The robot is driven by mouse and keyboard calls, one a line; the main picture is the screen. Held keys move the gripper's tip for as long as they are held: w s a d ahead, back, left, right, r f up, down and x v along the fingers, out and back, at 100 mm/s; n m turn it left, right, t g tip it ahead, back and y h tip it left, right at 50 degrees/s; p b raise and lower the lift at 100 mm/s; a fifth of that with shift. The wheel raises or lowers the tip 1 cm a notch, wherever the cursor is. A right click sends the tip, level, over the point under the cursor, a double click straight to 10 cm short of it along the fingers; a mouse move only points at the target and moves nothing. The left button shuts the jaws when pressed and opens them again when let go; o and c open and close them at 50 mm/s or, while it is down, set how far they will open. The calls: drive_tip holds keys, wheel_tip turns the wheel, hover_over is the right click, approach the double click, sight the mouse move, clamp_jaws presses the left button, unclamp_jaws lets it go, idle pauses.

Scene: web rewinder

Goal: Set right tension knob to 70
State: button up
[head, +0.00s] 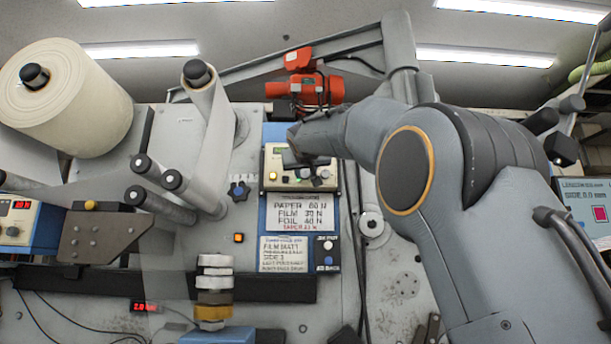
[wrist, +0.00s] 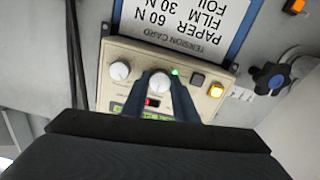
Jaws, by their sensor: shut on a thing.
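The cream tension panel (head: 273,151) is on the machine face in the head view; the wrist view shows the panel (wrist: 110,48) upside down. It has two pale round knobs. My gripper (wrist: 160,82) is shut around the knob beside the green light (wrist: 160,76), with one dark finger on each side. This knob is on the right of the pair in the inverted wrist view. The other knob (wrist: 119,70) stands free to its left. The held knob's pointer and scale cannot be read.
A dark button (wrist: 197,79) and a lit yellow button (wrist: 216,90) sit beside the held knob. The tension card (head: 300,212) lists paper, film and foil values. A blue star knob (head: 238,191) and rollers (head: 172,180) stand to the panel's left in the head view.

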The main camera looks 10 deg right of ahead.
drive_tip(key=m+b, duration=0.2)
drive_tip(key=shift+f+m+b, duration=0.15)
drive_tip(key=shift+m+b, duration=0.2)
drive_tip(key=shift+m, duration=0.05)
drive_tip(key=shift+m+b, duration=0.4)
drive_tip(key=shift+m, duration=0.4)
drive_tip(key=o, duration=1.1)
drive_tip(key=shift+c, duration=0.2)
drive_tip(key=s+a+b, duration=0.1)
drive_tip(key=s+b, duration=0.3)
drive_tip(key=s, duration=0.3)
drive_tip(key=shift+s+a, duration=0.3)
drive_tip(key=shift+s, duration=0.05)
